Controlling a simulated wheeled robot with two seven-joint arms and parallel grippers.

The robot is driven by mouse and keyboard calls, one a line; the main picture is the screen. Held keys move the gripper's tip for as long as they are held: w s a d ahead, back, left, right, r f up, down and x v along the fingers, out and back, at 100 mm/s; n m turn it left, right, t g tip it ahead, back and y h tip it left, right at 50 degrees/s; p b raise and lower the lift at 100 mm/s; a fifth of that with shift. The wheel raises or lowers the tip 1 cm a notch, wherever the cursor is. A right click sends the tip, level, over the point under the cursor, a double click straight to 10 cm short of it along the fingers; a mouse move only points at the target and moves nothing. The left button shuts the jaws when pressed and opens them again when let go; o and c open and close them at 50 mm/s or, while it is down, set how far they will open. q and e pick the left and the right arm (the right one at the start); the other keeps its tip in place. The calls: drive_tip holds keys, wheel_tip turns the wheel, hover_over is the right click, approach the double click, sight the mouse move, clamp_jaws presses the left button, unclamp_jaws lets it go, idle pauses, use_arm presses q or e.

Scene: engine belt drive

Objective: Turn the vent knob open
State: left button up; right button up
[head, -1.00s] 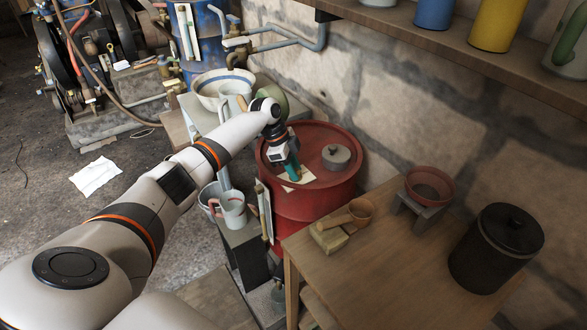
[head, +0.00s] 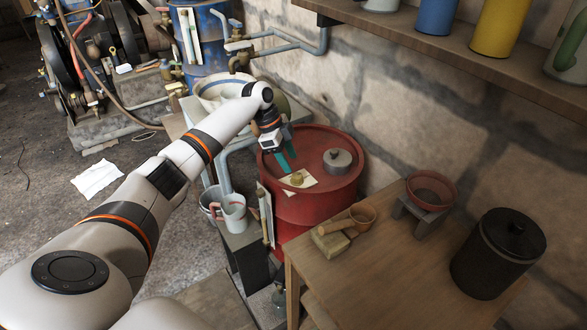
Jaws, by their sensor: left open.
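A small brass knob (head: 297,179), which looks like the vent knob, sits on a pale paper patch on top of the red drum (head: 318,208). I cannot tell from this view how far it is turned. My left gripper (head: 285,162) has teal fingers and is over the drum's left part, just up and left of the knob. It is open, apart from the knob, and holds nothing. My right gripper is not in view.
A grey weight-like piece (head: 337,161) stands on the drum to the right of the knob. A wooden table (head: 370,262) in front holds a scoop, a red bowl and a dark canister (head: 497,250). A shelf (head: 450,48) runs above right. Mugs (head: 233,211) stand left of the drum.

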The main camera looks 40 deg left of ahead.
use_arm(q)
drive_tip(key=v, duration=0.6)
drive_tip(key=shift+r, duration=0.25)
drive_tip(key=shift+f, duration=0.1)
